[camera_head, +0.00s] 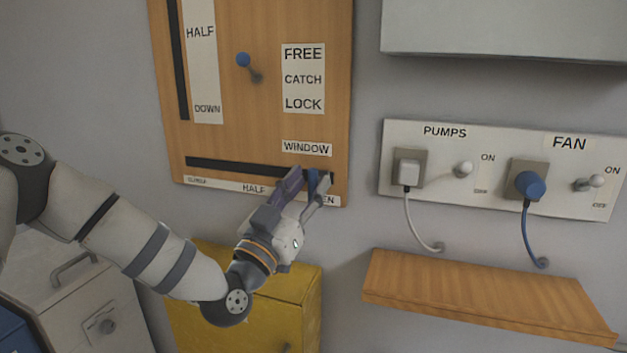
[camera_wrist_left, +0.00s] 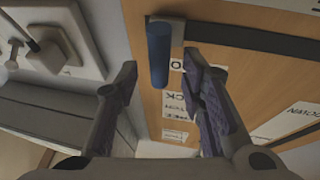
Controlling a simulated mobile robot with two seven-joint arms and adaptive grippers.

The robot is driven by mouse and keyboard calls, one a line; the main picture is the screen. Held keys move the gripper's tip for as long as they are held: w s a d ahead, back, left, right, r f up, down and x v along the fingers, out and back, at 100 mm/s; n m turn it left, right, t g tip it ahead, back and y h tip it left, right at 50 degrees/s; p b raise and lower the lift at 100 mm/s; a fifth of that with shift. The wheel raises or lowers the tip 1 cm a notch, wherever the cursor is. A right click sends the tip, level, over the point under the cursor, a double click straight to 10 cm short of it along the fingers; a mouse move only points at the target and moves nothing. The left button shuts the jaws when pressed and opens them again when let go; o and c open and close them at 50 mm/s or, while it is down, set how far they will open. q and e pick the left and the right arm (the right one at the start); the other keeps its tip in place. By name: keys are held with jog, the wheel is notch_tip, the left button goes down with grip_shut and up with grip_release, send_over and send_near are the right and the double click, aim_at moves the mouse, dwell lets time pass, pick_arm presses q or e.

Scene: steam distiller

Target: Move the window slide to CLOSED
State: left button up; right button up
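The window slide has a blue handle (camera_head: 313,182) at the right end of a dark horizontal slot (camera_head: 235,167) low on the wooden panel. The handle is by the partly hidden OPEN label; HALF is in the middle and a small label is at the left end. My left gripper (camera_head: 308,178) is open, with one finger on each side of the handle in the head view. In the left wrist view the blue handle (camera_wrist_left: 158,55) shows ahead between the spread fingertips, with a gap on both sides. My right gripper is not in view.
Above are a blue-tipped lever (camera_head: 244,61) beside a FREE/CATCH/LOCK label and a vertical slot (camera_head: 178,65). To the right are a pumps and fan switch panel (camera_head: 455,199) with plugs and cables, and a wooden shelf (camera_head: 480,295). A yellow cabinet (camera_head: 300,285) stands below.

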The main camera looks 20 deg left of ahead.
pick_arm(q)
jog(key=shift+x, duration=1.15)
grip_shut()
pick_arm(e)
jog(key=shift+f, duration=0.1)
